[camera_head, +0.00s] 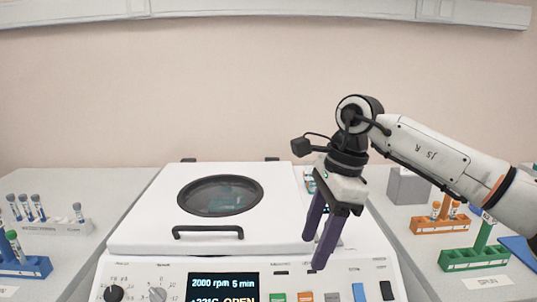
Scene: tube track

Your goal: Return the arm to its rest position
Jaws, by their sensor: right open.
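My right arm (436,152) comes in from the right edge, bent at the wrist. Its right gripper (315,254) points down with two purple fingers apart, open and empty. It hangs in front of the right part of the white centrifuge (136,222), near the front edge of the lid. I cannot tell its exact height above the machine. My left gripper is not in view.
The centrifuge lid (150,205) is down, with a round window and black handle (208,229). Its display (222,288) reads 2000 rpm 5 min and OPEN. Tube racks stand left (68,226) and right, orange (425,224) and green (470,258). A grey box (408,187) stands behind.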

